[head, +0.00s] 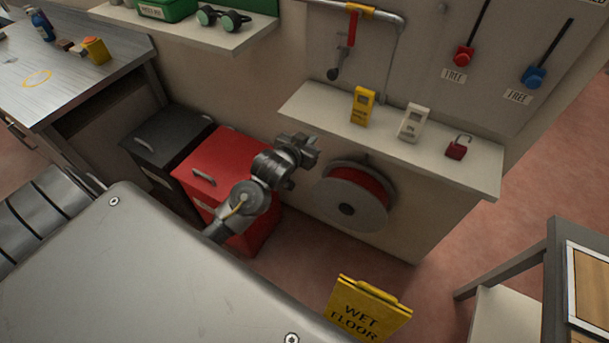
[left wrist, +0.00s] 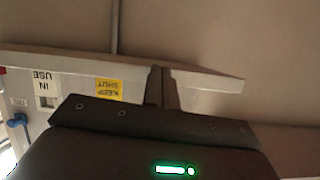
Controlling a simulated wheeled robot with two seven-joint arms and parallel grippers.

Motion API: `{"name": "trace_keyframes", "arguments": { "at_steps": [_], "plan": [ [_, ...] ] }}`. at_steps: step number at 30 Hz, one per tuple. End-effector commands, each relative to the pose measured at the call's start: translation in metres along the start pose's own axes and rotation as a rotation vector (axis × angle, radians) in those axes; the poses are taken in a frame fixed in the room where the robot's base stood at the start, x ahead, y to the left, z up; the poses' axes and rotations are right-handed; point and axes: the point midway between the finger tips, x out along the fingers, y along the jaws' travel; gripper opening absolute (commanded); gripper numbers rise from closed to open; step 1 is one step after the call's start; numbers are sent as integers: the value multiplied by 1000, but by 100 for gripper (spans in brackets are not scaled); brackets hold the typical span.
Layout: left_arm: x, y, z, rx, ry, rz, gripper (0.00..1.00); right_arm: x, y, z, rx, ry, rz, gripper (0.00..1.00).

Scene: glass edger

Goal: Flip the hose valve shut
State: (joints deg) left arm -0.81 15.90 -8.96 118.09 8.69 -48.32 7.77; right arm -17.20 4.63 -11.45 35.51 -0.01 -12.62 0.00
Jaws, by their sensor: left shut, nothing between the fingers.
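The hose valve (head: 351,28) is on the wall pipe (head: 398,45) at the top of the head view. Its red lever hangs down below a yellow bracket, and a dark outlet shows beneath it. My left gripper (head: 314,151) is below and left of the valve, clear of it, near the front of the wall shelf. Its fingers are together with nothing between them; they also show in the left wrist view (left wrist: 160,72). I cannot make out the valve in the left wrist view. My right gripper is not in view.
The wall shelf (head: 298,107) carries a yellow tag stand (head: 362,105), a white tag stand (head: 413,122) and a red padlock (head: 459,147). A hose reel (head: 343,205) hangs below it. A red cabinet (head: 228,155) and a wet floor sign (head: 367,310) stand nearby.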

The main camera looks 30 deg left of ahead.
Motion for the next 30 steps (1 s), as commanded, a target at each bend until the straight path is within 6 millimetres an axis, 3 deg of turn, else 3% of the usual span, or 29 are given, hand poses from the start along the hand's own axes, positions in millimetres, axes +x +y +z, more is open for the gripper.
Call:
{"name": "trace_keyframes", "arguments": {
  "at_steps": [9, 15, 21, 30],
  "plan": [
    [1, 9, 64, 20, -129, 12, 0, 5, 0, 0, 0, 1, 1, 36],
    [-1, 14, 94, 27, -189, 19, 0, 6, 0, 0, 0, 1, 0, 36],
    [-2, 16, 109, 32, -220, 22, 0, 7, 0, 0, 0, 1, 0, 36],
    [-3, 17, 112, 34, -227, 23, 0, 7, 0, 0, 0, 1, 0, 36]
  ]
}}
